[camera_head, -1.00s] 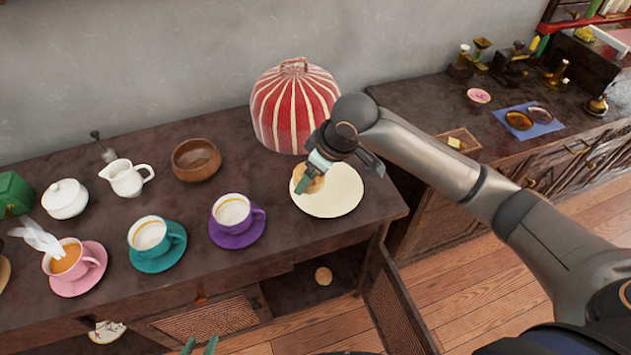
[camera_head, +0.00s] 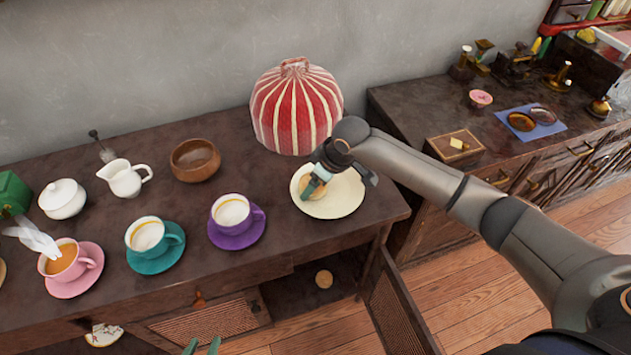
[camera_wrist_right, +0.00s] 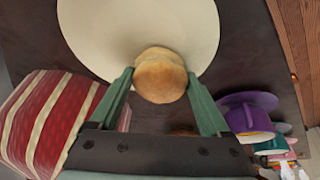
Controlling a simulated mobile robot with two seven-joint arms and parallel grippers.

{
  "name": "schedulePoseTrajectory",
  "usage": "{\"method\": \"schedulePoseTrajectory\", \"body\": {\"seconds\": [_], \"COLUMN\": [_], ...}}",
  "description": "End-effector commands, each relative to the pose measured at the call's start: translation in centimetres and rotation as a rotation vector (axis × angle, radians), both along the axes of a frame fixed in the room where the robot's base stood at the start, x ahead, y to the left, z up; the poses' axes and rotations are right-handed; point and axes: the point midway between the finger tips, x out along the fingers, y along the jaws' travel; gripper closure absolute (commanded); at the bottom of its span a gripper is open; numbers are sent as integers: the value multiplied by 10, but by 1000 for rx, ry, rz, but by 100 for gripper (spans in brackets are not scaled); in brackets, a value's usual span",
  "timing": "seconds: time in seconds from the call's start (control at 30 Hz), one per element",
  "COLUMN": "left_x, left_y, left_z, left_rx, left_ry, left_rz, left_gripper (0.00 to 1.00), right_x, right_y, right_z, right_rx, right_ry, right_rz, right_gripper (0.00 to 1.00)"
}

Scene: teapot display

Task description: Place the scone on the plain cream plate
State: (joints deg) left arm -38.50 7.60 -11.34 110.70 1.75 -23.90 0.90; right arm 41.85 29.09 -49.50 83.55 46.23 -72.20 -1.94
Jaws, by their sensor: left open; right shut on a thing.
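The scone (camera_wrist_right: 160,76) is golden brown and round. In the right wrist view it sits between the two green fingers of my right gripper (camera_wrist_right: 164,92), which is shut on it. The plain cream plate (camera_head: 346,196) lies at the right end of the dark sideboard. It fills the top of the right wrist view (camera_wrist_right: 100,35). My right gripper (camera_head: 312,186) holds the scone over the left part of the plate; I cannot tell whether the scone touches it. My left gripper (camera_head: 203,346) is open at the bottom edge of the head view, with only its fingertips showing.
A red-striped tea cosy (camera_head: 296,108) stands behind the plate. A purple cup (camera_head: 231,211), a teal cup (camera_head: 146,236) and a wooden bowl (camera_head: 195,160) stand to the left.

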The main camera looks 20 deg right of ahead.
Motion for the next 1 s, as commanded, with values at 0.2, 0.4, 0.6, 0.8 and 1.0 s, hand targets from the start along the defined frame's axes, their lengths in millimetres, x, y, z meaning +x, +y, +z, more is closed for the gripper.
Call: {"method": "schedulePoseTrajectory", "body": {"seconds": [0.2,0.4,0.6,0.8,1.0], "left_x": [1,1,1,0,1], "left_y": [0,0,1,3,8], "left_z": [1,1,0,4,10], "left_rx": [0,0,1,6,10], "left_ry": [-2,-2,-1,0,-10], "left_rz": [-1,-1,0,4,12], "left_gripper": [55,55,55,55,55], "right_x": [0,0,0,-8,-23], "right_y": [0,0,0,-6,-15], "right_z": [-3,-3,0,28,69], "right_rx": [1,0,0,0,0], "right_ry": [-1,0,-1,-4,-4], "right_rz": [0,-1,0,0,0], "right_gripper": [12,0,0,0,0]}}
